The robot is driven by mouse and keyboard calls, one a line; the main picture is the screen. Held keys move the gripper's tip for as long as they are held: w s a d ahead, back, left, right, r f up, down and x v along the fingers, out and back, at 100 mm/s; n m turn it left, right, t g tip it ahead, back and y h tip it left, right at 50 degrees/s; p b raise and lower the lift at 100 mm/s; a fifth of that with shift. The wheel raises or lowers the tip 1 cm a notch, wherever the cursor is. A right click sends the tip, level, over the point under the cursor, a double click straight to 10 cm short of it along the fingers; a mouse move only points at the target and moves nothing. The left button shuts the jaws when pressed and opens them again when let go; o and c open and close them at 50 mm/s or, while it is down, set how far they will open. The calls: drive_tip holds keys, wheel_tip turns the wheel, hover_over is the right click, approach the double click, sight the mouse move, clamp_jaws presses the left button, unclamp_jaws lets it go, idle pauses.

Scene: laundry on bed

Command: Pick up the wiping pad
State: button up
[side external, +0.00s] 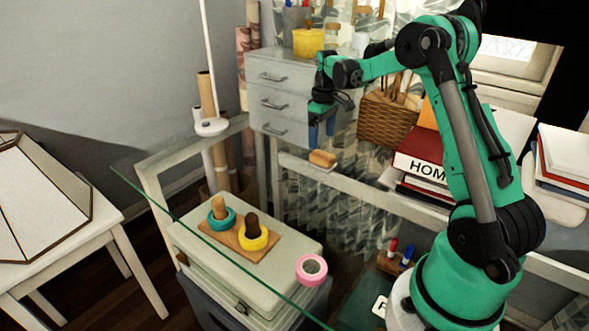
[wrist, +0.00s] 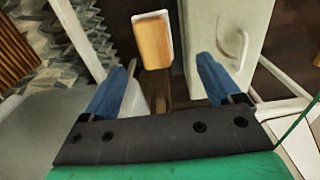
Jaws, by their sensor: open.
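The wiping pad (side external: 322,158) has a tan wooden top and a pale underside. It lies on the glass table, below my gripper (side external: 321,134) in the side view. In the wrist view the wiping pad (wrist: 153,42) is ahead of the space between the blue fingers of my gripper (wrist: 162,72), slightly left of the middle. The fingers are apart with nothing between them. A gap shows between the fingertips and the pad. The whole wooden top is visible.
A grey drawer unit (side external: 275,75) and wicker basket (side external: 388,118) stand behind. The glass around the pad is clear.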

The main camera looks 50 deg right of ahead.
sight(323, 154)
drive_tip(key=shift+d+f, duration=0.45)
drive_tip(key=shift+f, duration=0.3)
drive_tip(key=shift+s+f, duration=0.1)
drive_tip(key=shift+f, duration=2.3)
drive_tip(key=shift+c, duration=0.2)
clamp_jaws()
drive_tip(key=shift+r, duration=0.1)
wheel_tip(323, 154, up, 20)
